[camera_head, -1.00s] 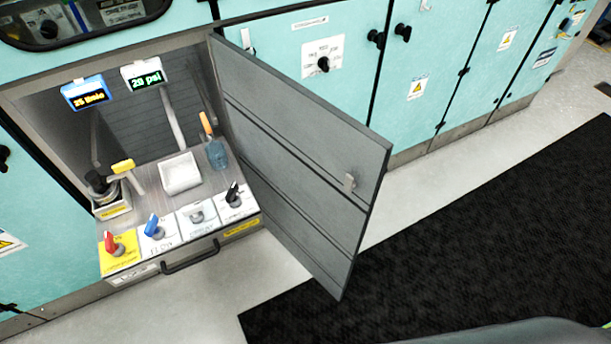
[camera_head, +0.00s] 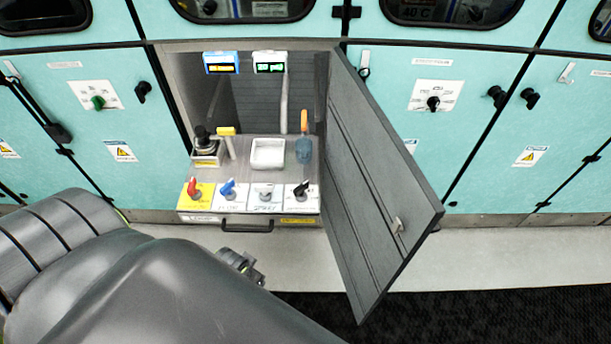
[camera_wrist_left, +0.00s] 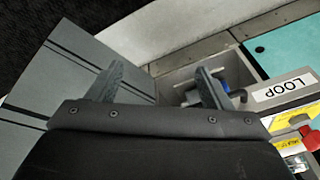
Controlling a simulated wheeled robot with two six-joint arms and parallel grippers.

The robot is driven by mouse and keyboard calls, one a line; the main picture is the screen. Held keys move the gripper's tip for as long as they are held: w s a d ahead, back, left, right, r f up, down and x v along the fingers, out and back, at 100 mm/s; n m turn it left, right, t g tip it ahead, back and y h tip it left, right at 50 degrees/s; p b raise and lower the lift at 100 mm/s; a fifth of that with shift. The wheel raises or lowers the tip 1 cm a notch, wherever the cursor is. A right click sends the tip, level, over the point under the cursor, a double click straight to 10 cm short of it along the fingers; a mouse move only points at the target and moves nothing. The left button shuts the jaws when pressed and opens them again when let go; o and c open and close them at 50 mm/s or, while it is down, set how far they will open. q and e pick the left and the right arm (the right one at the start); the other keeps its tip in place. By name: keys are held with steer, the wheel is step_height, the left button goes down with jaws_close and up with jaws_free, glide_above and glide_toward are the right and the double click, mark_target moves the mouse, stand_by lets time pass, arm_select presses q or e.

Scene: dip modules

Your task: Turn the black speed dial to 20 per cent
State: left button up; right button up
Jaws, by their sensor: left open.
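The black dial (camera_head: 301,188) sits on a white labelled plate at the right end of a row of knobs on the pulled-out shelf (camera_head: 290,220). Its label is too small to read. To its left are a grey-white knob (camera_head: 264,192), a blue knob (camera_head: 228,187) and a red knob (camera_head: 193,187). My left gripper (camera_head: 243,265) is low in front of the shelf, left of the black dial and apart from it. In the left wrist view its fingers (camera_wrist_left: 160,70) are spread and empty. I cannot make out the black dial there. My right gripper is not in view.
The open grey door (camera_head: 375,180) juts out just right of the shelf. A shelf handle (camera_head: 247,227) sticks out in front. A white tray (camera_head: 267,154), a joystick (camera_head: 204,143) and an orange-handled tool (camera_head: 304,138) stand behind the knobs. Two displays (camera_head: 221,63) hang above.

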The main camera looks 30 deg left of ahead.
arm_select(q)
steer(key=w+r+m+p, duration=0.2)
steer(key=w+r+m, duration=0.25)
steer(key=r, duration=0.85)
step_height(320, 180, up, 12)
steer(key=m+g+h, duration=0.2)
steer(key=m+g, duration=0.1)
steer(key=m, duration=1.3)
glide_above(301, 185)
steer(key=shift+m, duration=0.25)
step_height(301, 185, down, 10)
steer(key=b, duration=0.8)
steer(key=shift+r+b, duration=0.1)
steer(key=shift+b, duration=0.3)
step_height(301, 185, down, 8)
steer(key=shift+r+b, duration=0.2)
steer(key=shift+b, duration=0.15)
steer(key=c, duration=1)
